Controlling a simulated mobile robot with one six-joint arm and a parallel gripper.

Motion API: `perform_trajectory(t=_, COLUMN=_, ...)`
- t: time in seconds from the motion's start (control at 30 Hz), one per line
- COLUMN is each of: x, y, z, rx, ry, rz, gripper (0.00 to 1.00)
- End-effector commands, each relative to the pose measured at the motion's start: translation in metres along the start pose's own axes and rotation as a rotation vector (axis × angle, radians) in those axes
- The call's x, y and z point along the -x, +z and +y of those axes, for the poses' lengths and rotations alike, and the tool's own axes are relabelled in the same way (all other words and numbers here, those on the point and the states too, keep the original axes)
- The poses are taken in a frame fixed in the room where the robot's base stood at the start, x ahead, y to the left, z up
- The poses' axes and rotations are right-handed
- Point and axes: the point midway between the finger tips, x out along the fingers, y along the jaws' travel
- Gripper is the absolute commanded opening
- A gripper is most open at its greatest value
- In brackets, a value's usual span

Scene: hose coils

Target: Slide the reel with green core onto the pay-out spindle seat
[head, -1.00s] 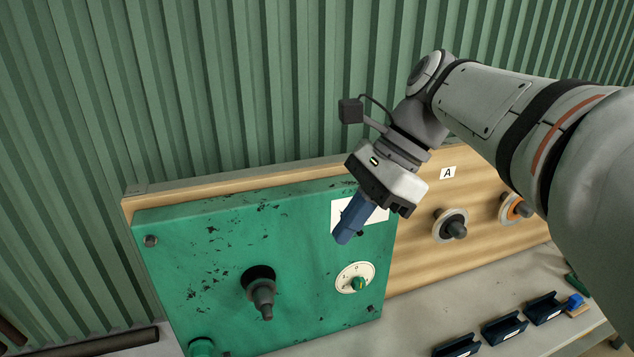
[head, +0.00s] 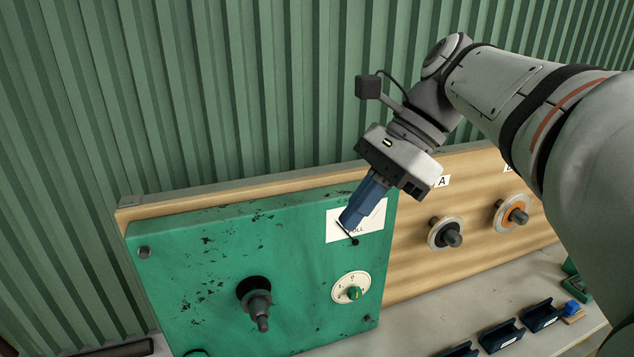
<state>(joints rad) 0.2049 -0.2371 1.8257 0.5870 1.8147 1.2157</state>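A dark stepped spindle (head: 258,302) sticks out of the green panel (head: 200,275); it bears no reel, and I cannot confirm that it is the pay-out seat. No reel with a green core is clearly in view. A pale reel with a dark centre (head: 446,234) hangs on the wooden board by label A, and a reel with an orange core (head: 512,213) hangs to its right. My gripper (head: 352,218) has blue fingers pointing down-left, in front of the panel's white label, above and right of the spindle. I see nothing between the fingers, but their gap is hidden.
The corrugated green wall (head: 220,100) rises behind.

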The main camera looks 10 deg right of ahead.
Motion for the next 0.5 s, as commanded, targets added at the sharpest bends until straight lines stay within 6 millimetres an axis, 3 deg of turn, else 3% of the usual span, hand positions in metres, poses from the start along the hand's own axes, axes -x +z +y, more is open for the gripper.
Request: perform_trajectory(t=0.5, x=0.015, y=0.003, z=-0.005, rx=-0.001, ry=0.002, rz=-0.023, gripper=0.0)
